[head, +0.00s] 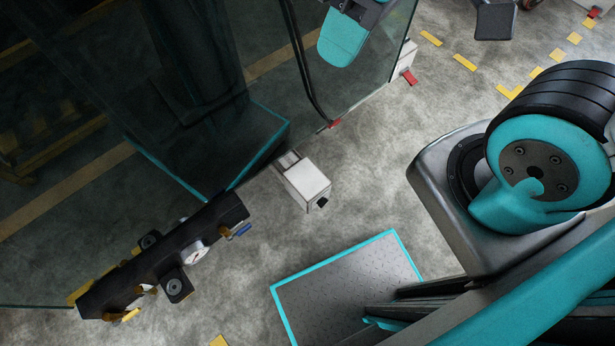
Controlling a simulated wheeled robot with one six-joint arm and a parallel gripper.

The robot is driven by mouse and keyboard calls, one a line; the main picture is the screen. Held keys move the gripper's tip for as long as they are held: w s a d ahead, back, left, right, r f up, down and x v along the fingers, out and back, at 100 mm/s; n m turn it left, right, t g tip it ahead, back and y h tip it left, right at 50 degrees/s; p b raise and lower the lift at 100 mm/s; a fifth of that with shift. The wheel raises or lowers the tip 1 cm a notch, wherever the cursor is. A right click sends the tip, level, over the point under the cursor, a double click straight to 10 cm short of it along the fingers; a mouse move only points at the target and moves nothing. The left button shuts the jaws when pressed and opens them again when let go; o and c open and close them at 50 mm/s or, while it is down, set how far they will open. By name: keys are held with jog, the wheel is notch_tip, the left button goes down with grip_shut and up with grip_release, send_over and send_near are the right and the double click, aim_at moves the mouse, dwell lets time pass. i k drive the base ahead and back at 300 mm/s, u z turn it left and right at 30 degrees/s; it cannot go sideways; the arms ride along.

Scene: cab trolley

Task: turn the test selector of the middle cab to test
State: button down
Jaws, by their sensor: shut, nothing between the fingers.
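I cannot make out my gripper in the head view. The large teal and black joint at the right is part of my arm, and the arm runs out of the picture. I cannot make out the middle cab's test selector, or its setting, with certainty. A dark bar (165,262) with round black fittings, a white-faced gauge (195,254), a blue lever (242,230) and yellow parts lies at the lower left. A white box (307,184) with a small black end sits near the centre.
A large dark glass pane (130,90) fills the upper left. A teal-edged tread plate (345,290) lies at the bottom centre. A teal pad (342,38) and a red-tipped white block (404,62) are at the top.

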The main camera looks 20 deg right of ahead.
aim_at(322, 201)
jog(key=z, duration=2.7)
jog(key=k, duration=0.95)
jog(key=u, duration=0.5)
jog(key=k, duration=0.65)
jog(key=z, duration=0.15)
